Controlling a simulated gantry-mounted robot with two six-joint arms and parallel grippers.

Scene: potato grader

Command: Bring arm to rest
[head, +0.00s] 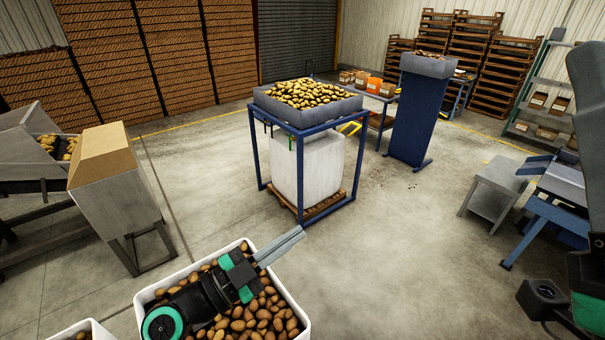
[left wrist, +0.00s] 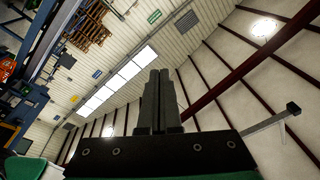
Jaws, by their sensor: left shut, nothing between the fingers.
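My left gripper (head: 281,247) is over the right part of a white crate (head: 305,322) of potatoes at the bottom of the head view. Its fingers are closed together and empty, pointing up and to the right.
A blue stand with a potato-filled hopper (head: 272,108) stands mid-floor over a white bag (head: 308,170). A cardboard-topped bin (head: 120,200) is at left. A grey table (head: 492,190) and blue machine frame (head: 550,212) are at right. The floor between is clear.

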